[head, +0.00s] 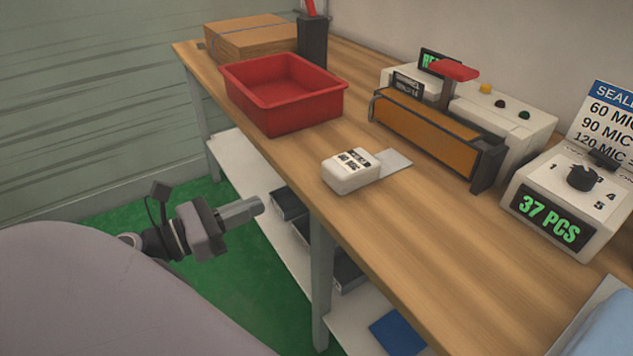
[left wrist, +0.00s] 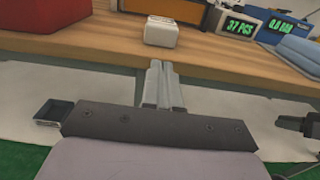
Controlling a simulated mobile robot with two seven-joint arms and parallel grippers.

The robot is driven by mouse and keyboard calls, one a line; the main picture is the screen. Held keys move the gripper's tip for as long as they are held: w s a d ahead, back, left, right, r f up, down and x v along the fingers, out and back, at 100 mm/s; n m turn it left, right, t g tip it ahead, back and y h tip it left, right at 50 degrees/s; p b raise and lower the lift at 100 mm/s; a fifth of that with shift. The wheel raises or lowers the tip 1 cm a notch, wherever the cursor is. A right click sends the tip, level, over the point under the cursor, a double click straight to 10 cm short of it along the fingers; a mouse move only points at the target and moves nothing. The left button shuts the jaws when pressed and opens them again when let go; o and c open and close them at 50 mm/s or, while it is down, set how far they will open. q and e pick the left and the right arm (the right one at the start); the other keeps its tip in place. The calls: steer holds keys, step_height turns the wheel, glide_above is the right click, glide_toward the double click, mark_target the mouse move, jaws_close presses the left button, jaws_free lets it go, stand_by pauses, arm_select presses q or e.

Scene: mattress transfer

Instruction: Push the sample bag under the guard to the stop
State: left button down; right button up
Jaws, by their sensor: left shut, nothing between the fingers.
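The sample bag (head: 350,172) is a small white pack with a black "40 MIC" label and a flat, pale flap (head: 395,162) on its right. It lies on the wooden bench near the front edge, and also shows in the left wrist view (left wrist: 161,32). The orange guard (head: 425,125) runs along the front of the white sealer, behind and right of the bag, apart from it. My left gripper (head: 258,206) is shut and empty, off the bench's front edge, left of and below the bag. It shows in the left wrist view (left wrist: 159,66). I cannot make out the stop.
A red tray (head: 285,125) stands left of the bag, with a cardboard box (head: 250,38) behind it. The "37 PCS" counter (head: 560,215) is at right. The bench front edge and lower shelf (head: 265,215) lie near my gripper. Bare wood surrounds the bag.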

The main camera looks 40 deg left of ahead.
arm_select(q)
steer(key=p, duration=0.3)
glide_toward(329, 176)
steer(key=x, duration=0.4)
steer(key=shift+w+d+r, duration=0.1)
steer(key=shift+w+r, duration=0.15)
steer(key=shift+w, duration=0.1)
steer(key=shift+p+x, duration=0.3)
steer(key=shift+x, duration=0.75)
arm_select(e)
steer(key=shift+s+d+r, duration=0.15)
steer(key=shift+s+r, duration=0.1)
steer(key=shift+r, duration=0.2)
steer(key=shift+s+d+r, duration=0.15)
steer(key=shift+s+r, duration=0.05)
steer(key=shift+r, duration=0.25)
arm_select(q)
steer(key=shift+f, duration=0.15)
steer(key=shift+w, duration=0.1)
steer(key=shift+x, duration=1.7)
arm_select(e)
steer(key=shift+r, duration=0.2)
